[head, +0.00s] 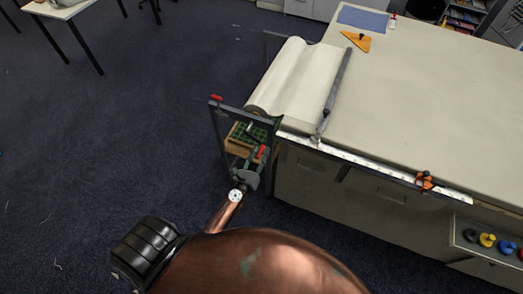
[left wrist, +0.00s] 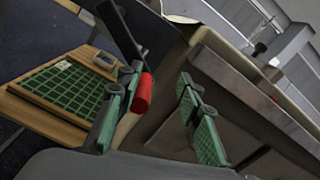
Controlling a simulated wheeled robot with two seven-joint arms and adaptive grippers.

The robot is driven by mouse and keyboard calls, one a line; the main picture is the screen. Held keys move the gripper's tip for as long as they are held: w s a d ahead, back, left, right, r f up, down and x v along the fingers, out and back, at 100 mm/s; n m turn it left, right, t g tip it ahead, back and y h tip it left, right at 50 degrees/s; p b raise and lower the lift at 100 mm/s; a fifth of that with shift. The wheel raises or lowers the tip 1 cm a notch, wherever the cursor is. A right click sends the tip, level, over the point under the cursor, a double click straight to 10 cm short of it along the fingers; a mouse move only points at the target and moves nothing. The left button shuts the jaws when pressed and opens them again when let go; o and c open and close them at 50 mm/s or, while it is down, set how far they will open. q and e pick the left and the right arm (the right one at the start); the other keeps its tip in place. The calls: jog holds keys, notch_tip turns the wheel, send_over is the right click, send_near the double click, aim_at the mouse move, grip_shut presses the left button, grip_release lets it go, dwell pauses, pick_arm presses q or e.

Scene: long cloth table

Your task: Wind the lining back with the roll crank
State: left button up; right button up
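A cream lining roll (head: 280,78) sits in a dark frame at the table's near left end, its sheet running onto the tabletop. The crank's red handle (head: 262,151) is at my left gripper (head: 255,158), below the roll's near end. In the left wrist view the red handle (left wrist: 142,93) hangs from a black crank arm (left wrist: 121,32). It lies between the green-padded fingers of my left gripper (left wrist: 162,78), close to the left finger and clear of the right one. The gripper is open. I cannot tell whether the left finger touches the handle. My right gripper is out of view.
A wooden shelf with a green gridded top (left wrist: 65,85) is beside the gripper. A grey bar (head: 336,92) crosses the sheet. A metal rail (head: 370,163) with an orange clamp (head: 425,181) edges the table (head: 440,90). Another red knob (head: 216,98) tops the frame.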

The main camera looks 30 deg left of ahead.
pick_arm(q)
jog(key=s+d, duration=0.1)
jog(key=s, duration=0.9)
jog(key=shift+s+d, duration=0.2)
jog(key=shift+d, duration=0.15)
jog(key=shift+c, duration=0.2)
